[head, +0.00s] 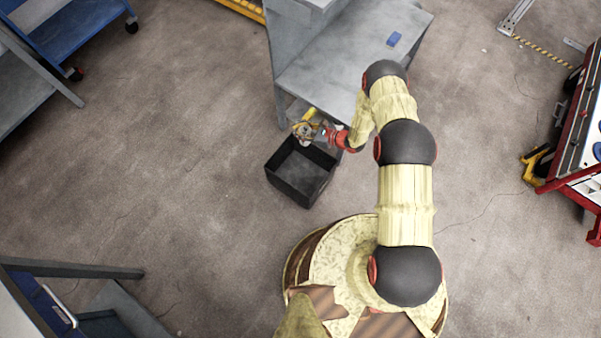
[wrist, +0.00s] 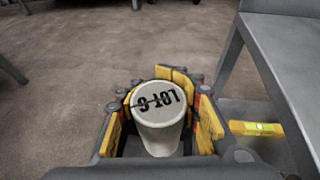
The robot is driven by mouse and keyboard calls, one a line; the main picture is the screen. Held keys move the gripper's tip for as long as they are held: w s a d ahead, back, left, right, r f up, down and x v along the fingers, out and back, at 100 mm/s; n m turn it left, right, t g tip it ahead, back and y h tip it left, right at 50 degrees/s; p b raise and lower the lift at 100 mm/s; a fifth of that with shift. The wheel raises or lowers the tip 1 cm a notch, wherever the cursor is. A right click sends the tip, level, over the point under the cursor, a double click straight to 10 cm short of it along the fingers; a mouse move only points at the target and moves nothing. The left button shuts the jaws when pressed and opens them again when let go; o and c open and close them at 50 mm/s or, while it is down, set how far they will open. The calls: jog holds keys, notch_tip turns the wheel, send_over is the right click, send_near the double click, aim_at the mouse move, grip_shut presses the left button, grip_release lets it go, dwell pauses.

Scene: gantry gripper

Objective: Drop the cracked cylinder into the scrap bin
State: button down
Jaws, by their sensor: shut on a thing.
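My gripper (head: 304,132) is shut on a whitish cylinder (wrist: 159,128). In the wrist view the cylinder's round top shows black lettering like "LOT 6" with a dark line across it, and yellow-padded fingers (wrist: 160,115) stand on both sides of it. The cylinder is small and partly covered by the gripper in the head view. The scrap bin (head: 299,192), a dark open box, stands on the floor. In the head view my gripper overlaps its far rim; the height between them is hard to tell. The visible bin floor looks empty.
A grey table (head: 325,68) stands just beyond the bin, with a small blue block (head: 394,39) on top. A red cart (head: 580,180) stands at right. Floor left of the bin is clear.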

jog(key=s+a+f+b, duration=0.1)
jog(key=f+b, duration=0.1)
jog(key=f, duration=0.4)
jog(key=s+a+f+n+b, duration=0.1)
jog(key=s+f+b, duration=0.1)
jog(key=f, duration=0.4)
jog(key=shift+s+f+g+y+b, duration=0.15)
jog(key=shift+s+g+y+b, duration=0.15)
jog(key=shift+g, duration=0.1)
jog(key=c, duration=1.2)
grip_release()
jog(key=shift+o, duration=0.2)
jog(key=shift+d, duration=0.1)
jog(key=v, duration=1.2)
